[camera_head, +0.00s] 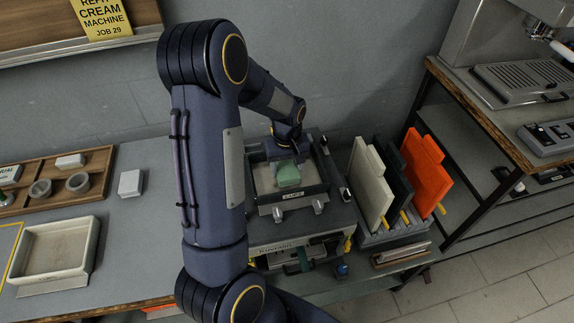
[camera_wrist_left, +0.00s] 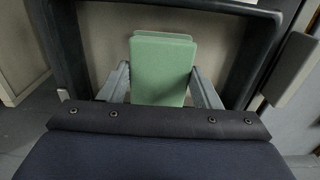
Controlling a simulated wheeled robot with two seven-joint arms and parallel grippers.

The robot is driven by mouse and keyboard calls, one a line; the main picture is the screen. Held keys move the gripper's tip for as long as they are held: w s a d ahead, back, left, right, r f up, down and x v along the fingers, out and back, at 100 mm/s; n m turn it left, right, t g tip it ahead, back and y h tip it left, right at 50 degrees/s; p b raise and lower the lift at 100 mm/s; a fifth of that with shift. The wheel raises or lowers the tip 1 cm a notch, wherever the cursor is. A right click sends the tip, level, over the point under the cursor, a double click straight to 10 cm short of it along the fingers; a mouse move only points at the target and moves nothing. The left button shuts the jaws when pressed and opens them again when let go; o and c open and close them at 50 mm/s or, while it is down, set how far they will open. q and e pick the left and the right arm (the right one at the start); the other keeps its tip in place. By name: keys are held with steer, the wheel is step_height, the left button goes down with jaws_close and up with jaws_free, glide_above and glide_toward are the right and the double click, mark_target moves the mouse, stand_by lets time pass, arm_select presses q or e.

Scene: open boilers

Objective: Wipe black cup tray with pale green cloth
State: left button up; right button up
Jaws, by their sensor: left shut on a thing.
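The pale green cloth (camera_head: 287,175) is a folded pad, held between the fingers of my left gripper (camera_head: 284,163). It also shows in the left wrist view (camera_wrist_left: 163,70), with one finger on each side. The black cup tray (camera_head: 325,186) has a dark raised rim and a pale floor, and sits on top of a machine. Its dark rim frames the left wrist view (camera_wrist_left: 262,50). The cloth is inside the rim, over the pale floor; whether it touches the floor is unclear. My right gripper is out of view.
An orange panel (camera_head: 424,170), a cream panel (camera_head: 372,187) and a dark one stand in a rack right of the machine (camera_head: 300,250). A pale open tray (camera_head: 55,250) and a wooden cup tray (camera_head: 95,165) are on the left counter. Wall lies behind.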

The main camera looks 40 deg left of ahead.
mark_target(290, 179)
arm_select(q)
steer(key=shift+f+b, duration=0.35)
steer(key=shift+f, duration=0.15)
steer(key=shift+s+d+r, duration=0.15)
steer(key=shift+s+d, duration=0.95)
steer(key=shift+d, duration=0.3)
steer(key=shift+f, duration=0.2)
steer(key=shift+w+a+f+b, duration=0.1)
steer(key=shift+w+a+b, duration=0.05)
steer(key=shift+w+a, duration=0.45)
steer(key=shift+w+a+b, duration=0.15)
steer(key=shift+w+a, duration=0.25)
steer(key=shift+a, duration=0.35)
step_height(290, 179, up, 6)
steer(key=p, duration=0.4)
steer(key=shift+w+f, duration=0.1)
steer(key=shift+r+p, duration=0.25)
steer(key=shift+p, duration=0.1)
